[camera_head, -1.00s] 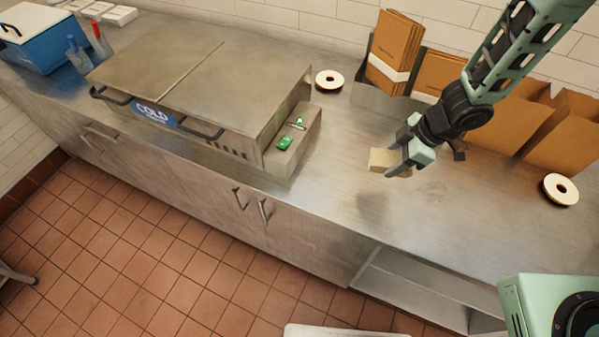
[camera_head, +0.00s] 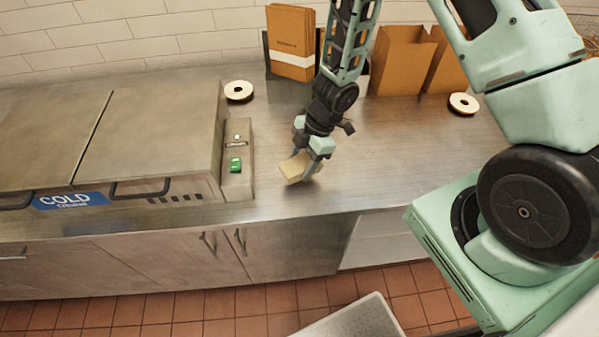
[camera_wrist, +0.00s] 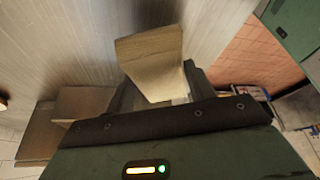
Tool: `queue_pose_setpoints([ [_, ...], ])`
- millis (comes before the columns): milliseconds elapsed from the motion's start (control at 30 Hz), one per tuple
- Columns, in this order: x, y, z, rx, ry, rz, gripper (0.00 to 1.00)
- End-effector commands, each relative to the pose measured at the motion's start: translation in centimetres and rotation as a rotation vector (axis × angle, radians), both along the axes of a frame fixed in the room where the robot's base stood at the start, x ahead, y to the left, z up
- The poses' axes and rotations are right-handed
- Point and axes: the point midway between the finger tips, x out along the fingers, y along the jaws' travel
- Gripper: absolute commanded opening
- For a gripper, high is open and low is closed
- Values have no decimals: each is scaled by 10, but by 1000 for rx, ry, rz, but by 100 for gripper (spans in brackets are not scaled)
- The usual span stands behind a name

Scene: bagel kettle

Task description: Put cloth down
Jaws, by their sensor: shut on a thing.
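The cloth (camera_head: 296,167) is a small pale beige folded block in the head view. My gripper (camera_head: 309,164) is shut on it and holds it over the steel counter (camera_head: 380,170), to the right of the cold unit. In the wrist view the cloth (camera_wrist: 152,62) sticks out from between the fingers and partly hides them. I cannot tell exactly how high the cloth is above the counter, or whether it touches it.
A cold unit (camera_head: 150,125) with a COLD label and a green switch stands on the left. Two tape-like rolls (camera_head: 239,91) (camera_head: 463,104) and brown paper bags (camera_head: 400,65) stand at the back. The counter right of my gripper is clear.

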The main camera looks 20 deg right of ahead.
Motion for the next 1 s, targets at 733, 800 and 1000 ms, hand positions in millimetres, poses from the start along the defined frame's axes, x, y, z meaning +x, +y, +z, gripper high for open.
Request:
queue_pose_setpoints([
  [733,0,0,-44,0,1,0,36],
  [800,0,0,-43,-1,0,1,68],
  [1000,-2,0,-44,-1,5,2,76],
])
